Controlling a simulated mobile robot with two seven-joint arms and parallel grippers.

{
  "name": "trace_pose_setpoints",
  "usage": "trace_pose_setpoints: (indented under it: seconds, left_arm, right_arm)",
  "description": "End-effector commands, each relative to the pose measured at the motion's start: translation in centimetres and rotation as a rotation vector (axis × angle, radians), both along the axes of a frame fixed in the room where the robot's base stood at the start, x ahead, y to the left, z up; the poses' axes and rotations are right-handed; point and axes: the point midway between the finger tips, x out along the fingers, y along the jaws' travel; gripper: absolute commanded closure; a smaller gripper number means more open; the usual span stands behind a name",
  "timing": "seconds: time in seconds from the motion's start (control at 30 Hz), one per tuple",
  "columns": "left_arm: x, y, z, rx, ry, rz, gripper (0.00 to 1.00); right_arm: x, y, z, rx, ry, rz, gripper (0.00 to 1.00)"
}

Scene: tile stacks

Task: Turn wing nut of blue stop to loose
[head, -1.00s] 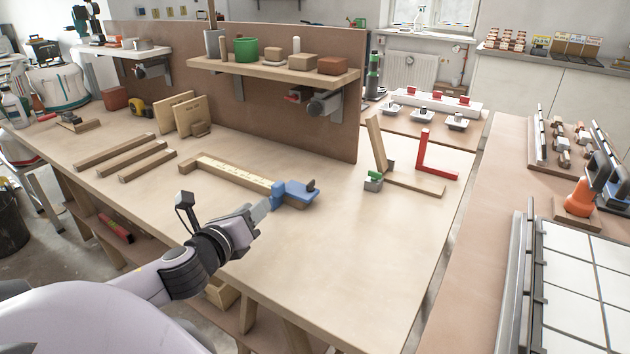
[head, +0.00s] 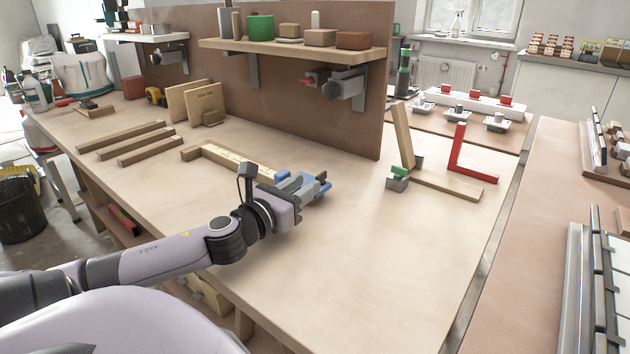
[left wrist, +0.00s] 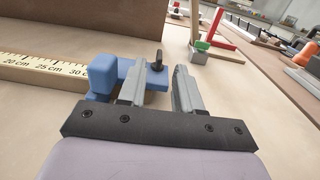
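The blue stop (head: 318,186) sits at the right end of a wooden rail with a printed scale (head: 236,160). In the head view my left gripper (head: 312,186) covers much of the stop. In the left wrist view the blue stop (left wrist: 135,76) lies ahead and to the left, and its dark wing nut (left wrist: 157,61) stands up on its right part. My left gripper (left wrist: 155,80) has its two fingers apart with nothing clamped between them. The wing nut shows just beyond the gap between the fingertips. My right gripper is in neither view.
A green-topped grey block (head: 398,178) and a red angle piece (head: 465,165) stand to the right. Loose wooden strips (head: 135,142) lie to the left. A shelf (head: 290,48) overhangs the back of the bench. The front right of the bench is clear.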

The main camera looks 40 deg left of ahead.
Motion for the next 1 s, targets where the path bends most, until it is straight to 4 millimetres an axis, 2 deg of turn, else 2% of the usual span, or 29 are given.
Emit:
trace_pose_setpoints:
  seconds: [0.43,0.93,0.97,1.0]
  left_arm:
    - [3.7,0.6,0.0,-0.001,-0.001,0.001,0.66]
    - [4.4,0.6,-0.1,-0.001,0.002,0.0,0.66]
    - [4.4,0.6,-0.1,-0.001,0.001,0.0,0.69]
    - [4.4,0.6,-0.1,-0.001,0.001,0.0,0.82]
  right_arm:
    - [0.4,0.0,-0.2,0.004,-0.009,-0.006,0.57]
    - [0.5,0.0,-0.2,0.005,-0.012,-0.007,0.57]
    - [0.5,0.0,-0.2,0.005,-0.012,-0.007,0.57]
    - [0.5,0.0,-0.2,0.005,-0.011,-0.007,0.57]
